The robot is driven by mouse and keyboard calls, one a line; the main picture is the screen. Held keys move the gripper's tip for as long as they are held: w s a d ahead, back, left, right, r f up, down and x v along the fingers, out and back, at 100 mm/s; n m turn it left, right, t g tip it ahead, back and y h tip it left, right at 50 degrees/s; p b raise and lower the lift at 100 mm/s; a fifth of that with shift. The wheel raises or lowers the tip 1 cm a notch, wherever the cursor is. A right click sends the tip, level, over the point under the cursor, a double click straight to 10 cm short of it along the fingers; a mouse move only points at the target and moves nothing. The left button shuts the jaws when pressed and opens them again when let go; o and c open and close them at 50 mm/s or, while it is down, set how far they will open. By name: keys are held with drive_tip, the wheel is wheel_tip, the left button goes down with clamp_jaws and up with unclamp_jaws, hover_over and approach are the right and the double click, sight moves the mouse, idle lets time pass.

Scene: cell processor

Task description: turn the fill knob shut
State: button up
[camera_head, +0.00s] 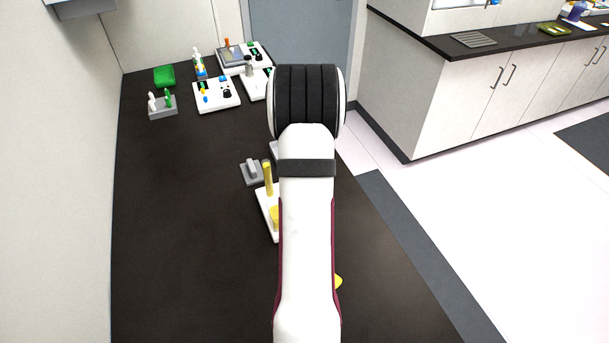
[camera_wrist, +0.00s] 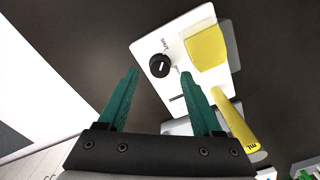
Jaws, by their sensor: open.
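The fill knob, a round black knob (camera_wrist: 160,66) with a white pointer line, sits on a white panel (camera_wrist: 148,48) in the wrist view. Small lettering beside it is too small to read surely. My gripper (camera_wrist: 160,72) is open, with its two green fingers apart on either side of the knob's place in the picture. I cannot tell how far the fingertips are above the panel, and no contact shows. In the head view my arm hides the knob and most of the panel; the panel's left edge (camera_head: 266,212) shows.
A yellow block (camera_wrist: 207,48) and a yellow tube (camera_wrist: 236,130) stand close on the panel's right in the wrist view. A grey holder (camera_head: 251,173) is beside the panel. A green tray (camera_head: 164,76) and white devices (camera_head: 216,95) are at the back.

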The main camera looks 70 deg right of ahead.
wheel_tip(320, 180, up, 13)
drive_tip(key=shift+r, duration=0.1)
